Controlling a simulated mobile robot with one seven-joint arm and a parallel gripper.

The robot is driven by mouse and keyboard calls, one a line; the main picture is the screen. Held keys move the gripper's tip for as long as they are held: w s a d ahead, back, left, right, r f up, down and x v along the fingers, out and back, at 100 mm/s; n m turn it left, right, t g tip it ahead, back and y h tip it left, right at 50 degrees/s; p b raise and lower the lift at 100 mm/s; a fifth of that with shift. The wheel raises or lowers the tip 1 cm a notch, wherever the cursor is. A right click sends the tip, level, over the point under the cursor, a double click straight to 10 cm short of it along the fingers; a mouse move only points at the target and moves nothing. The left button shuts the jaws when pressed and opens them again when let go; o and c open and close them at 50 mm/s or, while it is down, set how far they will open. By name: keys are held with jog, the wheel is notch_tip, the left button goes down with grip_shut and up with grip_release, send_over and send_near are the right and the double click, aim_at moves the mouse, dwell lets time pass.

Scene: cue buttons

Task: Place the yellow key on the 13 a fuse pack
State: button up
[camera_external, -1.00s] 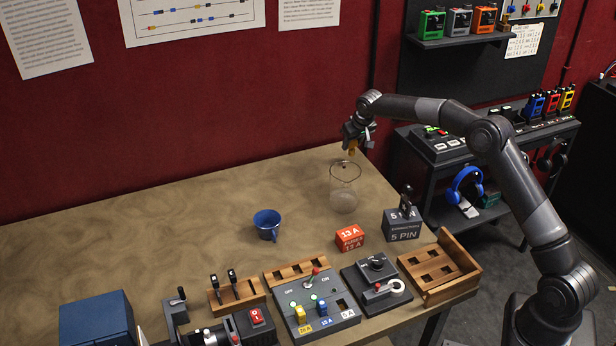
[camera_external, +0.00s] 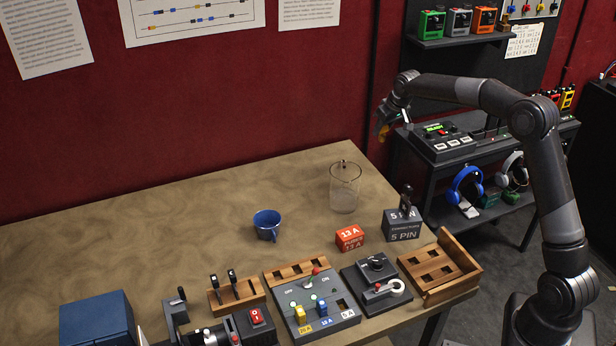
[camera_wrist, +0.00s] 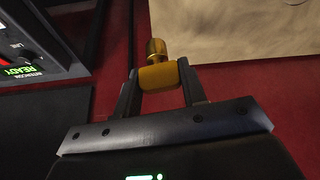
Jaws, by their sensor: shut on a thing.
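My gripper (camera_wrist: 160,85) is shut on a yellow key (camera_wrist: 158,76), which shows between its two fingers in the wrist view. In the external view my gripper (camera_external: 383,122) hangs high beyond the table's far right corner, with a bit of the yellow key (camera_external: 383,133) at its tip. The 13 A fuse pack (camera_external: 349,238) is a small orange-red box with white lettering, standing on the table left of the grey 5 PIN box. My gripper is well apart from it, farther back and higher.
A clear glass beaker (camera_external: 344,190) stands behind the fuse pack. A blue mug (camera_external: 266,224) is to its left and the 5 PIN box (camera_external: 401,226) to its right. A switch panel (camera_external: 312,302) and wooden tray (camera_external: 440,267) line the front edge. The table's back left is clear.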

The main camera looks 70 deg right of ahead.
jog(key=s+a+r+n+y, duration=0.1)
jog(key=s+a+n, duration=0.15)
jog(key=a, duration=0.65)
jog(key=s+a+r+n, duration=0.1)
jog(key=s+a+n, duration=0.15)
jog(key=a, duration=0.65)
jog(key=s+a+r+n+y, duration=0.1)
jog(key=s+a+r+n, duration=0.15)
jog(key=a, duration=0.75)
send_over(350, 233)
jog(key=shift+m+t, duration=0.3)
jog(key=shift+m, duration=0.15)
notch_tip(350, 233, down, 8)
jog(key=shift+s+d+r, duration=0.1)
jog(key=shift+d, duration=0.05)
jog(key=shift+f, duration=2.05)
jog(key=shift+f, duration=0.15)
jog(key=o, duration=1.1)
jog(key=shift+c, duration=0.2)
